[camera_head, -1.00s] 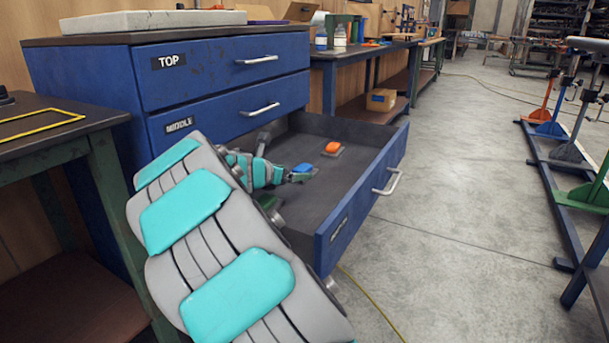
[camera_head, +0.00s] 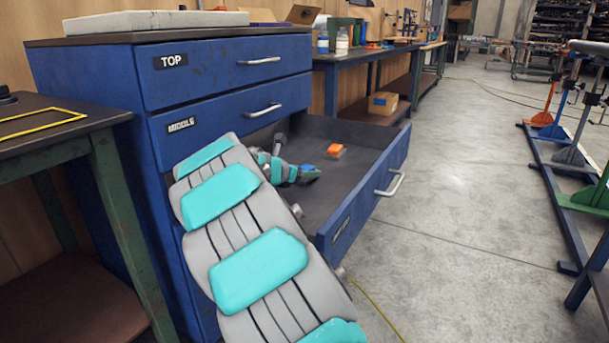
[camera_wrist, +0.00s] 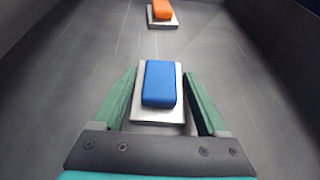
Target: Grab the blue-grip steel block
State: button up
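The blue-grip steel block (camera_wrist: 160,85) lies flat on the floor of the open drawer, a silver plate with a blue grip on top. In the wrist view it is between the two green fingers of my gripper (camera_wrist: 161,98), which are spread with a small gap on each side. In the head view a bit of the blue grip (camera_head: 307,168) shows beside my gripper (camera_head: 306,174); the rest is hidden by it.
An orange-grip steel block (camera_wrist: 163,12) lies farther along in the drawer; it also shows in the head view (camera_head: 335,150). The open drawer (camera_head: 372,182) has raised walls around both blocks. The closed top and middle drawers are above it.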

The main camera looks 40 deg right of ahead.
grip_shut()
dwell(0.4)
jog(key=shift+r, duration=0.1)
